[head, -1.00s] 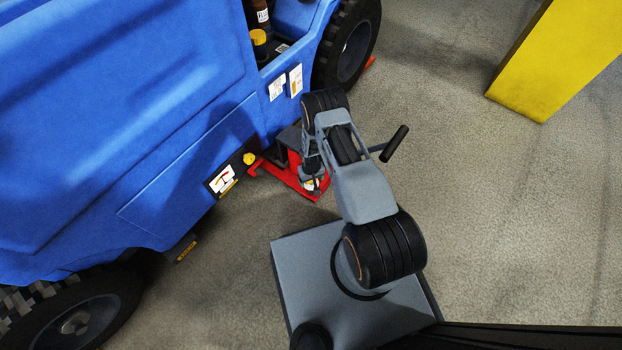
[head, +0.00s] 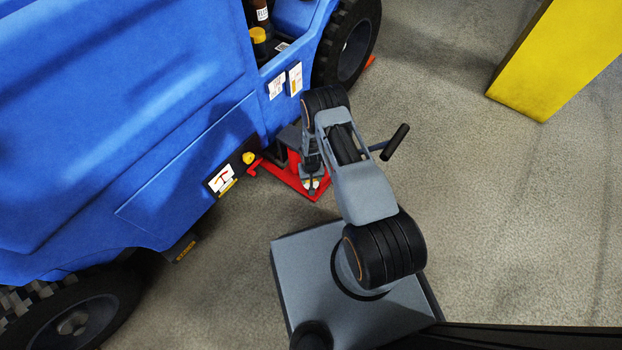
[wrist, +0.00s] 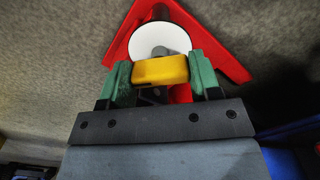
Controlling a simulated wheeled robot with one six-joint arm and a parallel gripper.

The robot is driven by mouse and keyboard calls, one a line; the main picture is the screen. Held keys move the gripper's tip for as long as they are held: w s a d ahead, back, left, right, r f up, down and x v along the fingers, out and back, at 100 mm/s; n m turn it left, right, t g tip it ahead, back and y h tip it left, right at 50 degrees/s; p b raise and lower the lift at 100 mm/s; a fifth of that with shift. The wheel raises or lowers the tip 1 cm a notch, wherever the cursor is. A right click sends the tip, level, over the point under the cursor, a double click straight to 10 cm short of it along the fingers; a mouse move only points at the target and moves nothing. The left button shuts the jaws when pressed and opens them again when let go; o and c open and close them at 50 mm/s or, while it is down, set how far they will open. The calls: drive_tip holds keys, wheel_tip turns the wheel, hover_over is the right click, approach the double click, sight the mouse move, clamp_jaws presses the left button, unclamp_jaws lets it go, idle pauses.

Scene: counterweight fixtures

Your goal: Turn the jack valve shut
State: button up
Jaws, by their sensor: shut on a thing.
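The red jack (head: 301,184) sits on the floor against the side of the blue vehicle, partly hidden by my arm in the head view. In the wrist view its red base (wrist: 205,38) lies beyond my gripper, with a round white disc (wrist: 160,38) on it. The yellow valve handle (wrist: 160,70) lies crosswise in front of the disc. My gripper (wrist: 160,75) has a green-padded finger at each end of the yellow handle and is shut on it. In the head view my gripper (head: 311,184) is small and low at the jack.
The blue vehicle (head: 120,100) fills the left, with black wheels (head: 348,48) at its ends. A black-handled lever (head: 396,142) sticks out to the right of my arm. A yellow block (head: 555,60) stands at the upper right. The floor on the right is clear.

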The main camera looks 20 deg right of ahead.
drive_tip(key=m+b, duration=0.1)
drive_tip(key=m, duration=0.3)
drive_tip(key=shift+m, duration=0.3)
drive_tip(key=shift+m+b, duration=0.6)
drive_tip(key=shift+m, duration=1.8)
drive_tip(key=o, duration=0.9)
drive_tip(key=shift+r, duration=0.1)
wheel_tip(320, 180, up, 14)
drive_tip(key=p, duration=0.5)
drive_tip(key=shift+p, duration=0.3)
drive_tip(key=shift+f, duration=0.2)
